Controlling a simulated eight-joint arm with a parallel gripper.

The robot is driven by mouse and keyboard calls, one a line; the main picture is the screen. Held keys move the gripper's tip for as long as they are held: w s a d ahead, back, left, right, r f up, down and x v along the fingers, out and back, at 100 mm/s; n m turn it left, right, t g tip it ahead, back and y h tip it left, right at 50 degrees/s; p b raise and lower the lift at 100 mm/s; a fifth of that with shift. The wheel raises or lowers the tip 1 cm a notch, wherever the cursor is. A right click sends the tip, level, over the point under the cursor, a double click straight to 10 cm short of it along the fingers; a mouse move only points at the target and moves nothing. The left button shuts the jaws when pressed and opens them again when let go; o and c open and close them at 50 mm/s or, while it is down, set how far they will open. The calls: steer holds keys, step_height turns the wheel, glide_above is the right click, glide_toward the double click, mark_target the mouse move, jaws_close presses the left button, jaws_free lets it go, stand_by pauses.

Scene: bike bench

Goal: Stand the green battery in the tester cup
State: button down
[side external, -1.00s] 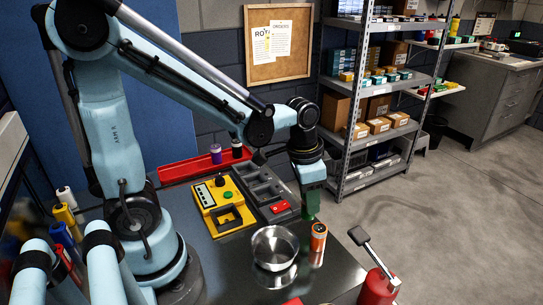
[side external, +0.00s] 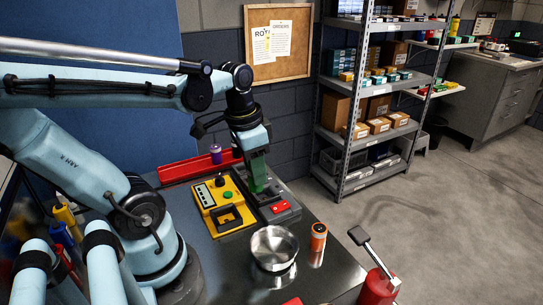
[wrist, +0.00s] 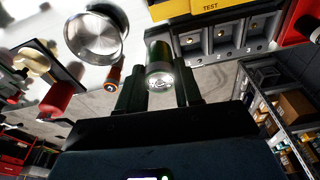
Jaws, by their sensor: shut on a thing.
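My gripper (side external: 258,184) is shut on the green battery (wrist: 158,62), which shows between the two dark fingers in the wrist view with its silvery end toward the camera. In the side view my gripper points down over the grey slotted tray, beside the yellow tester (side external: 221,207); the battery is hard to tell from the fingers there. The tester has a dark square cup (side external: 230,218) at its near end, left of and nearer than my gripper. The tester also shows at the top of the wrist view (wrist: 197,9), marked TEST. Whether the battery touches the tray cannot be told.
The grey tray (wrist: 222,42) has numbered slots and a red piece (side external: 280,207) at its near end. A red rail (side external: 187,168) with a purple battery (side external: 216,153) lies behind.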

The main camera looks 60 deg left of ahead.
steer(key=shift+s+a+f+n, duration=0.35)
steer(key=shift+s+a+f, duration=0.1)
steer(key=shift+s+f, duration=0.75)
steer(key=shift+s+a+f+n, duration=0.35)
steer(key=shift+s+f, duration=0.7)
steer(key=shift+f, duration=0.4)
steer(key=shift+s+a+f+n, duration=0.3)
steer(key=shift+s+a+f, duration=0.2)
steer(key=shift+s+f, duration=0.7)
steer(key=shift+w+f, duration=0.15)
steer(key=shift+f, duration=0.5)
steer(key=c, duration=1)
jaws_free()
steer(key=shift+c, duration=0.2)
step_height(320, 180, up, 11)
steer(key=s, duration=0.1)
steer(key=shift+s, duration=0.35)
steer(key=shift+w+f, duration=0.1)
